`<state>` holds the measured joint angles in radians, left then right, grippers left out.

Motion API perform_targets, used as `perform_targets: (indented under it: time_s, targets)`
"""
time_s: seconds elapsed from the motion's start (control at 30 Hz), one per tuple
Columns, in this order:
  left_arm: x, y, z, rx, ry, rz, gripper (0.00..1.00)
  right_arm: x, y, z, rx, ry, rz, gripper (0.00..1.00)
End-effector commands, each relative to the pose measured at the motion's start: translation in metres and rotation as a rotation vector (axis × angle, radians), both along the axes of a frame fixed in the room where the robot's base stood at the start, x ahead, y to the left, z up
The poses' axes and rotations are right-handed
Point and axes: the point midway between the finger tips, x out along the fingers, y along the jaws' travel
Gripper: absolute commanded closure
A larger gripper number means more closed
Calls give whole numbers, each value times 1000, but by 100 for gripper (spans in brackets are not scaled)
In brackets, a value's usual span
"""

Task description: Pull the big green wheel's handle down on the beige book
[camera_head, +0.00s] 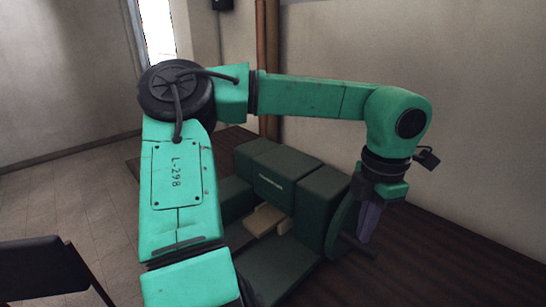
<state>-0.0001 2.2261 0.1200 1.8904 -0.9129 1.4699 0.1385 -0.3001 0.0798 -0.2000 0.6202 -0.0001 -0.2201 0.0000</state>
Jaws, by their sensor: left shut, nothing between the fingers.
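The big green wheel (341,222) is on the machine's right side, seen nearly edge-on. A dark handle (358,246) sticks out from the wheel towards the lower right. My left gripper (366,236) points down, just right of the wheel and close to the handle. Its fingers are shut and empty. I cannot tell whether they touch the handle. My right gripper is out of view.
A black chair-like object (45,270) stands at the lower left. A wall (480,110) rises behind the machine, with a brown vertical post (267,45) against it.

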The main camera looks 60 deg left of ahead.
Motion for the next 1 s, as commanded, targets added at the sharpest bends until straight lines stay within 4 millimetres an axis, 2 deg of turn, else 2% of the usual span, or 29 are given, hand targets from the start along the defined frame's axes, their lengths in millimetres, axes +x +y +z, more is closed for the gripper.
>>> perform_targets:
  time_s: [0.03,0.1,0.3,0.6,1.0]
  targets:
    - [0,0,15,1,-1,0,100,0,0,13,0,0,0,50]
    - [0,0,25,1,-1,0,100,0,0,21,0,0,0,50]
    - [0,0,32,0,0,-1,100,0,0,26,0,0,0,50]
    - [0,0,68,0,-1,0,100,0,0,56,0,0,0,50]
    - [0,0,66,0,-1,0,100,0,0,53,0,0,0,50]
